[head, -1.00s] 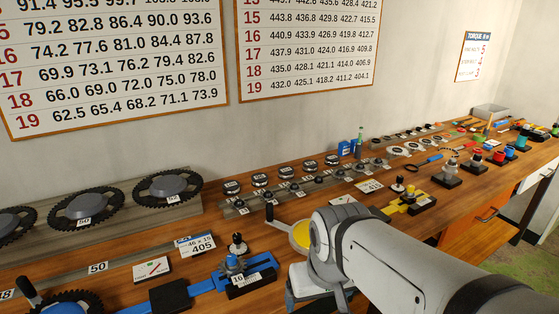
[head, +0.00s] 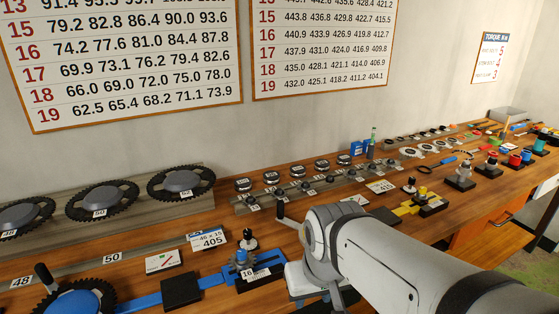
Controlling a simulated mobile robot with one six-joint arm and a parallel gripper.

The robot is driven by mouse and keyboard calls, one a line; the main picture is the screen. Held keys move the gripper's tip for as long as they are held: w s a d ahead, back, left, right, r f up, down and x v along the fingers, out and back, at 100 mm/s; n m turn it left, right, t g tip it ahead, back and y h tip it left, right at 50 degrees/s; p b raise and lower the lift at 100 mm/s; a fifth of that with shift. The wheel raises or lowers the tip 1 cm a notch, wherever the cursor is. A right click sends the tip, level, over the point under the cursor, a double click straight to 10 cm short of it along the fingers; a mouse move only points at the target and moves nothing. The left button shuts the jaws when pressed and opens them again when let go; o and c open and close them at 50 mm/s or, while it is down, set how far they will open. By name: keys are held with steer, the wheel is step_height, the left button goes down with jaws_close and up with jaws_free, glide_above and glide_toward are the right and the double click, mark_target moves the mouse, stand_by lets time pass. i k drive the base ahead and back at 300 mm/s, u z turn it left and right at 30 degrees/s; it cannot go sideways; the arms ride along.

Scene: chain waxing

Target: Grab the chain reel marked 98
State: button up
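I cannot pick out a reel marked 98. Several round black reel-like things with pale labelled tops, the nearest one (head: 243,184) among them, stand in a row at the back of the bench. Their labels are too small to read. Several flatter white rings (head: 409,152) lie further right and may also be reels; I cannot tell. My arm reaches in from the lower right over the bench front. Its wrist hides part of the bench, and my gripper fingers do not show.
The wooden bench (head: 225,281) runs along the wall. Toothed chainrings (head: 102,201) lean at the back left. A grey bin (head: 508,114) stands at the far end.

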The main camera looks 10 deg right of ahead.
mark_target(320, 165)
steer(key=u, duration=2.9)
steer(key=k, duration=2.2)
steer(key=z, duration=2.5)
steer(key=i, duration=0.9)
steer(key=u, duration=0.05)
